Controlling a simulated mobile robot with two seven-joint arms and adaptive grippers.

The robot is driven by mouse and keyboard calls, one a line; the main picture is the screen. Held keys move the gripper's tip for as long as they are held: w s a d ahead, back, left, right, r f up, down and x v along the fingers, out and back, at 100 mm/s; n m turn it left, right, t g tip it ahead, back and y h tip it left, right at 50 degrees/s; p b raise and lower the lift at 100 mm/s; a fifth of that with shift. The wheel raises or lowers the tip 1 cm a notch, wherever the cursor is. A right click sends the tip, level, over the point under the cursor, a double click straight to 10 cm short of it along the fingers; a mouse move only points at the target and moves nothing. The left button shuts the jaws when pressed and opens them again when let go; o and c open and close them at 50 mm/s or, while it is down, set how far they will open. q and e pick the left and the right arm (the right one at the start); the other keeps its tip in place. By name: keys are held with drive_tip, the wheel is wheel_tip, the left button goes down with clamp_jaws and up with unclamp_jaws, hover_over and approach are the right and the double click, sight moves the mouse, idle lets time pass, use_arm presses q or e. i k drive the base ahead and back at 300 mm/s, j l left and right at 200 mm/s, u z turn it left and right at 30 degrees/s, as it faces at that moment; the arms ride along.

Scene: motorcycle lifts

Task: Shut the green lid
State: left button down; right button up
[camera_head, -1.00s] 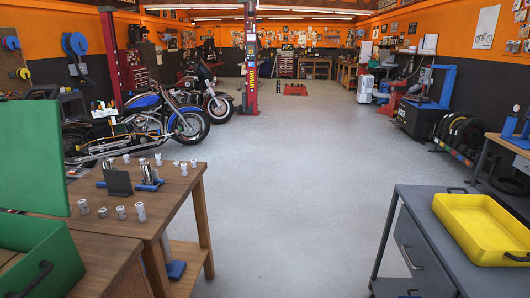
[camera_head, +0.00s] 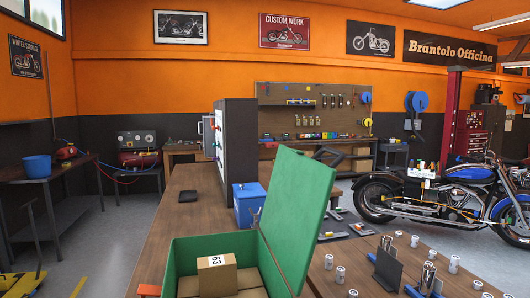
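The green lid (camera_head: 298,215) stands raised and tilted slightly back on the right side of a green box (camera_head: 205,247). The box is open and sits on a wooden workbench, its lower part cut off by the bottom edge. A cardboard carton marked 63 (camera_head: 216,274) shows inside it, with more brown cardboard beside it. Neither of my grippers shows in the head view.
A blue bin (camera_head: 249,205) stands on the workbench (camera_head: 165,228) behind the box, near a dark cabinet (camera_head: 238,150). Metal cylinders and a dark upright plate (camera_head: 387,268) stand to the right of the lid. The bench left of the box is mostly clear.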

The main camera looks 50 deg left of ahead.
sight(300, 190)
drive_tip(key=i+u, duration=0.2)
drive_tip(key=u, duration=0.3)
drive_tip(key=i+u, duration=0.25)
drive_tip(key=u, duration=0.2)
drive_tip(key=i+l+u, duration=0.15)
drive_tip(key=u, duration=0.35)
drive_tip(key=k+l+u, duration=0.5)
drive_tip(key=i, duration=0.6)
